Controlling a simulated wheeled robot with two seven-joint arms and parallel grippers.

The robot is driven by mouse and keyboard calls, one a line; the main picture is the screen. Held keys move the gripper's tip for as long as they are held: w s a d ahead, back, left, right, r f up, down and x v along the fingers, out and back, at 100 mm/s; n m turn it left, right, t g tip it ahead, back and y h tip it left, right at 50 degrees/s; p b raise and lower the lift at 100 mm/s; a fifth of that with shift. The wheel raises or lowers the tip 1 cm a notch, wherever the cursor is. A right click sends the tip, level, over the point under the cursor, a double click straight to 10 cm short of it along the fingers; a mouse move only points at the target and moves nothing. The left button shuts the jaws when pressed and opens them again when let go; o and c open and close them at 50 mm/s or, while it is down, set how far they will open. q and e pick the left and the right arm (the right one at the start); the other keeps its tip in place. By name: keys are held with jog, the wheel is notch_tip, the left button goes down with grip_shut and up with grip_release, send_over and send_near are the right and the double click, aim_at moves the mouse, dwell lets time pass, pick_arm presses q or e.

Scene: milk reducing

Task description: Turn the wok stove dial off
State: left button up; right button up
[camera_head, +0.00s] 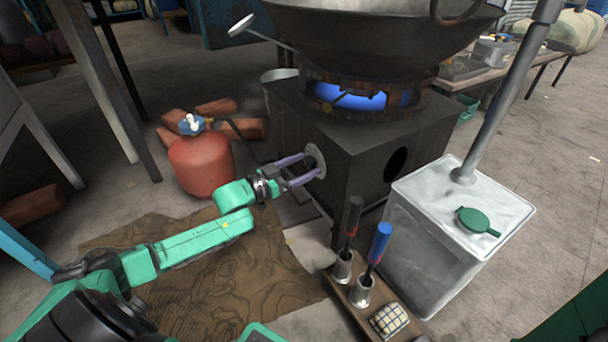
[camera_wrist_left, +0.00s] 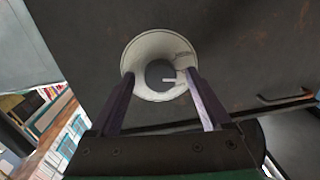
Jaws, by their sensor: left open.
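The wok stove (camera_head: 360,150) is a dark metal box with a blue flame (camera_head: 350,97) burning at its top under a large wok (camera_head: 375,40). Its round grey dial (camera_head: 315,160) is on the stove's left side. In the left wrist view the dial (camera_wrist_left: 142,62) is a pale ring with a darker knob in the middle. My left gripper (camera_head: 303,170) is open, its two purple fingers pointing at the dial, one on each side of the knob. I cannot tell whether the fingertips touch the dial. My right gripper is not in view.
A red gas cylinder (camera_head: 201,163) stands left of the stove, with bricks (camera_head: 215,107) behind it. A white canister (camera_head: 440,240) with a green cap stands right. A wooden stand (camera_head: 352,298) with two handled tools is in front. A brown mat (camera_head: 220,275) lies under my left arm.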

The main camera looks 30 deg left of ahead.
pick_arm(q)
jog(key=shift+w+d, duration=0.1)
grip_shut()
jog(key=shift+p, duration=0.3)
jog(key=m+p, duration=0.1)
jog(key=m, duration=0.1)
jog(key=shift+r+m+p, duration=0.1)
jog(key=shift+m+p, duration=0.2)
jog(key=shift+m, duration=0.1)
jog(key=m+p, duration=0.1)
jog(key=m, duration=0.2)
jog(key=shift+m+h, duration=0.3)
jog(key=shift+m, duration=0.1)
jog(key=m, duration=0.4)
jog(key=shift+f+m, duration=0.25)
jog(key=shift+m, duration=0.05)
jog(key=shift+m+h, duration=0.5)
jog(key=shift+m, duration=2.2)
